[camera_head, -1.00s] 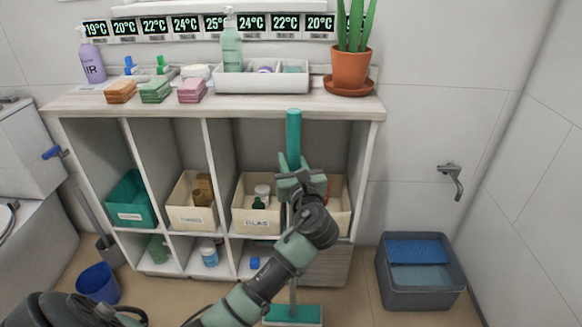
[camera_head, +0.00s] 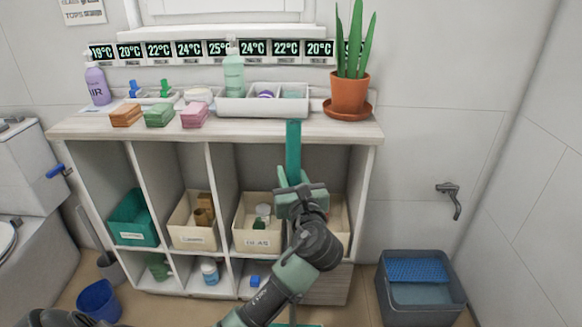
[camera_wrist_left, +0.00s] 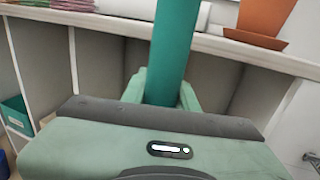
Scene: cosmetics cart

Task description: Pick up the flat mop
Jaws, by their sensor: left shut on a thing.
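The flat mop's teal handle (camera_head: 293,152) stands upright in front of the shelf unit in the head view. My left gripper (camera_head: 294,183) is shut on the handle, below its top end. In the left wrist view the teal handle (camera_wrist_left: 172,50) rises between the fingers of my left gripper (camera_wrist_left: 161,88). The mop's flat teal head (camera_head: 295,325) only just shows at the bottom edge of the head view. The arm hides the middle of the mop. My right gripper is not in view.
A shelf unit (camera_head: 75,128) with bins stands behind the mop. A potted plant (camera_head: 349,92) is on its top at the right. A grey bucket with a blue insert (camera_head: 415,270) stands at the right, a blue bucket (camera_head: 98,300) at the left. A wall tap (camera_head: 452,198) is at the right.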

